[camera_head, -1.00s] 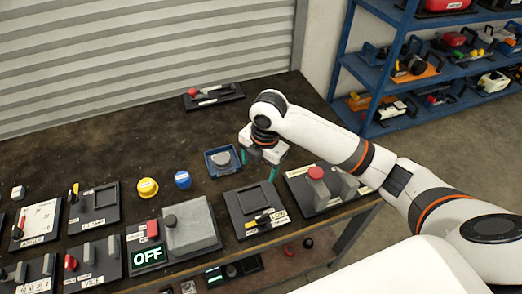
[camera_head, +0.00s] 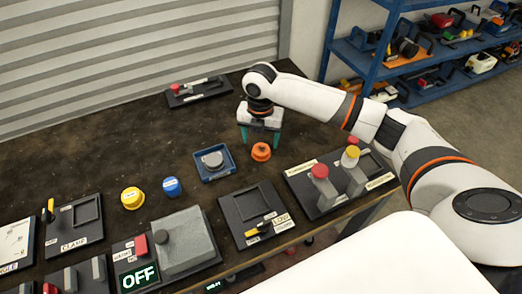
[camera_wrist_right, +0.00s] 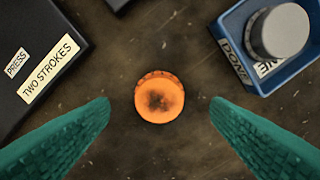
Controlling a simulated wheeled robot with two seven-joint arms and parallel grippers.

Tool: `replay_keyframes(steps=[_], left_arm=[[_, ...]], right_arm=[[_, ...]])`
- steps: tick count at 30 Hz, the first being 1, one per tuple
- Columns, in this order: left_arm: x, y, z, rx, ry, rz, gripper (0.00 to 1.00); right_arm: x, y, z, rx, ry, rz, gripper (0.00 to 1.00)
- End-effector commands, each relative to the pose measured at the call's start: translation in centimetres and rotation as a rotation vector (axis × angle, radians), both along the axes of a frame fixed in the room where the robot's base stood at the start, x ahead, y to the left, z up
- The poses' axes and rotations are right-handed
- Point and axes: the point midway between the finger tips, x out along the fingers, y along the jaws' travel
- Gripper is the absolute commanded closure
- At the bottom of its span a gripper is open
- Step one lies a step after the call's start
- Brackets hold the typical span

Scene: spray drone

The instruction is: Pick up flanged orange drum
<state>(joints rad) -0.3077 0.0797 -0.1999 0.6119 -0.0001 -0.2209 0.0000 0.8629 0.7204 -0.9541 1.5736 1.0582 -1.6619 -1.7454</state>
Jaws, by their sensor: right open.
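The flanged orange drum (camera_head: 261,152) stands on the dark table, right of the blue tray with a grey knob. In the right wrist view the drum (camera_wrist_right: 160,98) shows from above, round and orange with a dark worn patch on top. My right gripper (camera_head: 261,140) is above and just behind the drum in the head view, pointing down. In the right wrist view its two green fingers (camera_wrist_right: 160,112) are apart, one on each side of the drum, with nothing between them touching it. My left gripper is not in view.
The blue tray (camera_head: 229,172) is close to the drum. A panel with red and yellow knobs (camera_head: 303,182) is on its other side. Blue (camera_head: 172,187) and yellow (camera_head: 132,198) drums stand to the left. The table behind is mostly clear.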

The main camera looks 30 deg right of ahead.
Motion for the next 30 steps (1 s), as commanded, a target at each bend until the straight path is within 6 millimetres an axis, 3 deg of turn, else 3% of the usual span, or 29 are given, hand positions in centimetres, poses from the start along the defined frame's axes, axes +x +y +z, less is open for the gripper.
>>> replay_keyframes(steps=[4,9,17,26,30], left_arm=[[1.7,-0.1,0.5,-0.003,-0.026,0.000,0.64],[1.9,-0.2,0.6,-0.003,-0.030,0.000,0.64],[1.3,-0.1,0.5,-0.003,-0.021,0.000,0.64],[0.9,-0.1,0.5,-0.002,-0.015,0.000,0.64],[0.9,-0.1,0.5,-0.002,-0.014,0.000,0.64]], right_arm=[[0.2,-0.4,-2.3,-0.001,0.003,0.000,0.28],[0.3,-0.3,-4.2,-0.001,0.001,0.000,0.28],[0.3,-0.4,-4.4,-0.001,-0.001,0.001,0.28],[0.3,-0.4,-4.4,-0.001,-0.001,0.000,0.77],[0.3,-0.4,-4.4,-0.001,-0.001,0.000,0.77]])
